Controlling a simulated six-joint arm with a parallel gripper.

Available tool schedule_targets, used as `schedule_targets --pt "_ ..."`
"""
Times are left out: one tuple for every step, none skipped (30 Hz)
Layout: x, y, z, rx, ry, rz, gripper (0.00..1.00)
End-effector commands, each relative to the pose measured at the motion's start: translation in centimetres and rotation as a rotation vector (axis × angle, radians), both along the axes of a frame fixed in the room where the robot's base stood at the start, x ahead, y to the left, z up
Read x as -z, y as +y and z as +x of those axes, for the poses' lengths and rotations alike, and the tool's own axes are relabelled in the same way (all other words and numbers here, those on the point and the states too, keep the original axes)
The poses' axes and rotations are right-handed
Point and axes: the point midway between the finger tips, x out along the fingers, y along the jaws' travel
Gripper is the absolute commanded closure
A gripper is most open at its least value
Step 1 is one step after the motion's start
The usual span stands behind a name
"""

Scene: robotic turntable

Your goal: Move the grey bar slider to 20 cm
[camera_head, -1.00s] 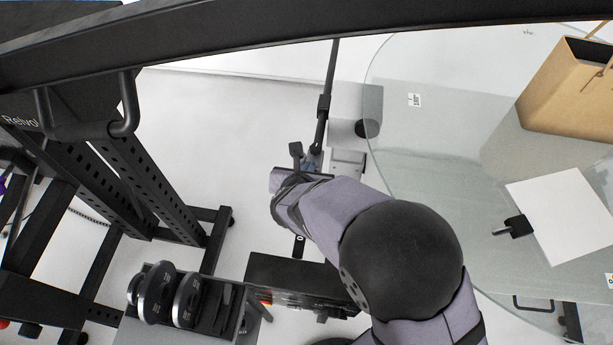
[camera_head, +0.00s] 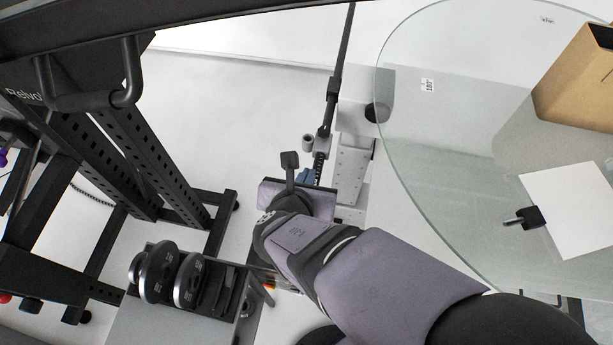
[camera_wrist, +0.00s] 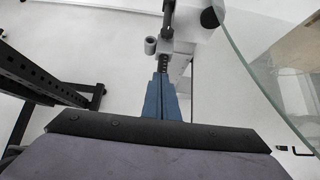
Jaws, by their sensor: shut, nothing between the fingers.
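A long dark bar (camera_head: 346,40) runs from the top of the head view down to a dark joint near my gripper. It has a thicker dark collar (camera_head: 334,86). A small grey cylinder (camera_head: 308,142) sits beside its lower end; it also shows in the wrist view (camera_wrist: 150,45). I cannot tell which of these parts is the grey bar slider. A notched dark strip (camera_wrist: 164,63) with light marks lies in line with the bar, its numbers unreadable. My gripper (camera_head: 309,172) has blue fingers, shut and empty in the wrist view (camera_wrist: 163,78), pointing at this strip. Contact is unclear.
A pale perforated block (camera_head: 352,165) stands just right of my gripper. A glass table (camera_head: 450,150) fills the right, with a paper bag (camera_head: 580,85) and white sheet (camera_head: 568,205). A black rack (camera_head: 135,150) and weight plates (camera_head: 172,275) are left. Floor between is clear.

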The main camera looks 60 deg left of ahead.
Motion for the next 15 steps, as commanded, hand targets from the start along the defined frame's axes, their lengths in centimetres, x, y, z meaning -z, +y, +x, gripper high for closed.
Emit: schedule_targets --pt "-0.4 -0.2 -0.3 -0.002 -0.001 0.002 1.00" --pt "-0.6 -0.3 -0.4 -0.002 -0.001 0.002 1.00" --pt "-0.7 -0.5 -0.5 -0.001 0.000 0.001 1.00" --pt "-0.8 -0.6 -0.6 -0.001 0.000 0.001 1.00" --pt "-0.9 -0.6 -0.7 0.000 -0.001 0.001 1.00" --pt "-0.9 -0.7 -0.7 -0.001 -0.001 0.000 1.00" --pt "-1.0 -0.8 -0.7 -0.001 -0.001 0.000 1.00" --pt "-1.0 -0.8 -0.8 -0.001 -0.001 -0.001 1.00" --pt "-1.0 -0.8 -0.8 -0.001 -0.001 -0.001 1.00" --pt "-1.0 -0.9 -0.9 -0.001 0.000 -0.001 1.00" --pt "-0.9 -1.0 -1.0 -0.001 0.002 -0.003 1.00" --pt "-0.8 -1.1 -1.3 -0.002 0.005 -0.005 1.00" --pt "-0.8 -1.3 -1.5 -0.001 0.008 -0.006 1.00" --pt "-0.8 -1.4 -1.6 -0.001 0.010 -0.008 1.00" --pt "-0.9 -1.4 -1.6 -0.001 0.010 -0.010 1.00"
